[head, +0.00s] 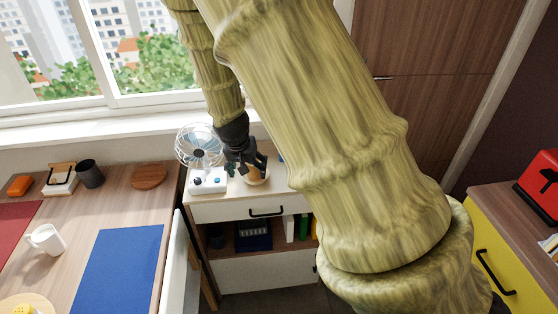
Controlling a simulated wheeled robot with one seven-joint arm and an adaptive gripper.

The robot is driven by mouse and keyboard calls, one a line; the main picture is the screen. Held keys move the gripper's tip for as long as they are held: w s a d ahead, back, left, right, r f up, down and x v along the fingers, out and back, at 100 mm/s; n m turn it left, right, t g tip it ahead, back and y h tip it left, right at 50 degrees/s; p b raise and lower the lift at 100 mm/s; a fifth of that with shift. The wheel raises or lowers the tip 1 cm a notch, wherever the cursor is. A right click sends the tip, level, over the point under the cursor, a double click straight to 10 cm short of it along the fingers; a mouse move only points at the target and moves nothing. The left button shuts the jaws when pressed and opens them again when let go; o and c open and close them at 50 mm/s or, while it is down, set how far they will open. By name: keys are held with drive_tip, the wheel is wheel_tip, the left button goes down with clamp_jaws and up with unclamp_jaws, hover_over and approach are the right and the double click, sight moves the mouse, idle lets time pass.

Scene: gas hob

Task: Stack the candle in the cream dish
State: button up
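My gripper (250,165) reaches down over the small white cabinet at the back, its dark fingers pointing at the cabinet top. A tan and cream round item (256,179) sits just under and partly behind the fingers. I cannot tell whether it is the dish, the candle or both, nor whether the fingers touch it. The gap between the fingertips is too small and overlapped to read. A pale cream dish (40,306) shows at the bottom left edge of the table, cut off by the frame, with a yellow dotted item (20,309) on it.
A desk fan (200,146) on a white base stands left of my gripper on the white cabinet (232,211). The wooden table holds a white mug (46,240), blue mat (118,268), dark cup (90,174) and round wooden board (149,177). My arm hides the cabinet's right side.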

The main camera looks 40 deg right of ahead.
drive_tip(key=s+a+f+n+y, duration=0.1)
drive_tip(key=s+a+f, duration=0.15)
drive_tip(key=f, duration=0.35)
drive_tip(key=s+a+f+n, duration=0.1)
drive_tip(key=s+f+n, duration=0.1)
drive_tip(key=s+f, duration=0.3)
drive_tip(key=s+a+f+n+g+y, duration=0.1)
drive_tip(key=s+a+f+n, duration=0.1)
drive_tip(key=s+a+f, duration=0.3)
drive_tip(key=s+a+f+n+g+y, duration=0.1)
drive_tip(key=s+a+f+n, duration=0.2)
drive_tip(key=s+f, duration=1.1)
drive_tip(key=s+a, duration=0.2)
drive_tip(key=s, duration=0.5)
drive_tip(key=shift+s+a+n, duration=0.3)
